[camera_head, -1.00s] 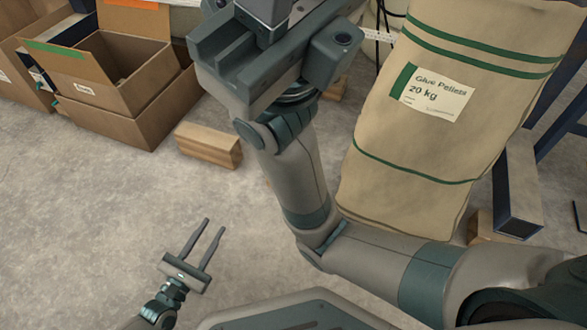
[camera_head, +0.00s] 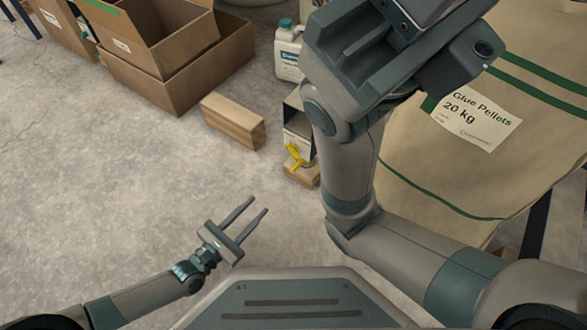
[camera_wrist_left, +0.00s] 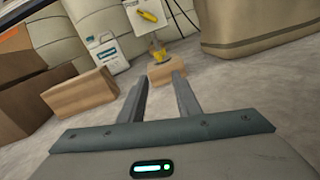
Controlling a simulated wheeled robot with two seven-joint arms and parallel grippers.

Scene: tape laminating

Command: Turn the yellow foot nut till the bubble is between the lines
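In the left wrist view the nut (camera_wrist_left: 158,53) is above the block (camera_wrist_left: 166,68), beyond my fingertips. A yellow elongated mark (camera_wrist_left: 149,16) shows higher up on a white face; I cannot tell what it is. No bubble or lines can be made out. My left gripper (camera_head: 259,204) is open and empty, apart from the nut. My right gripper's fingers cannot be made out.
A loose wooden block (camera_head: 233,121) lies left of the foot. Open cardboard boxes (camera_head: 180,70) and a white jug (camera_head: 288,52) stand behind. A large glue pellet sack (camera_head: 440,165) stands right, behind my right arm. The floor around my left gripper is clear.

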